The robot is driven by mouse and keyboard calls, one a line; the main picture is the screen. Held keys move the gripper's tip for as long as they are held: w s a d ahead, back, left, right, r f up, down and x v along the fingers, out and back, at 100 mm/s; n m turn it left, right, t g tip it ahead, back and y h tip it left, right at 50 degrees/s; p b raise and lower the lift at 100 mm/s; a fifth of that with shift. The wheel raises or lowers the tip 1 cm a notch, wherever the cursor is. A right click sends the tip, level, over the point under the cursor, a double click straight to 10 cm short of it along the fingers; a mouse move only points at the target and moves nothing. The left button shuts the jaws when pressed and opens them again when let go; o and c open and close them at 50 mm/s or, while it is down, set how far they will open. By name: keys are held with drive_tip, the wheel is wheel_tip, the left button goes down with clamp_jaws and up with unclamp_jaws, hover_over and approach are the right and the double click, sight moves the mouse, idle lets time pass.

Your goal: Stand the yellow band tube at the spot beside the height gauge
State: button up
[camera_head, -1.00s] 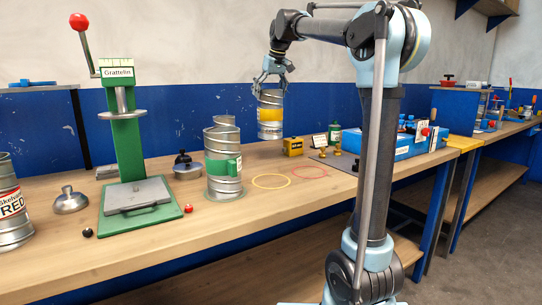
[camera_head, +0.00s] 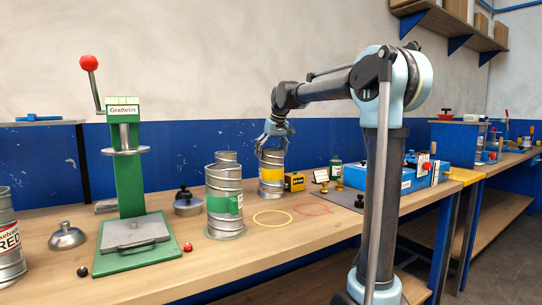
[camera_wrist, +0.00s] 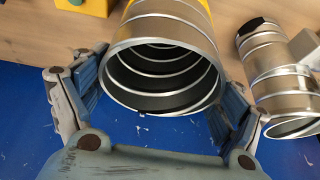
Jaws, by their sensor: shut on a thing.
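The yellow band tube (camera_head: 271,175) is a silver spiral tube with a yellow band. It is upright in my gripper (camera_head: 275,140) at the back of the bench, its bottom at or just above the top; I cannot tell if it touches. In the wrist view the tube (camera_wrist: 165,60) shows its open top, with the fingers of my gripper (camera_wrist: 160,105) on either side. A yellow ring (camera_head: 273,218) and a red ring (camera_head: 312,208) lie flat on the bench in front, clear of the tube. I cannot surely pick out the height gauge.
A yellow block (camera_head: 294,182) sits close on the right. A green press (camera_head: 131,170) and a lidded pot (camera_head: 187,203) stand farther left.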

drive_tip(key=o, duration=1.5)
drive_tip(key=shift+o, duration=0.2)
drive_tip(key=v, duration=1.2)
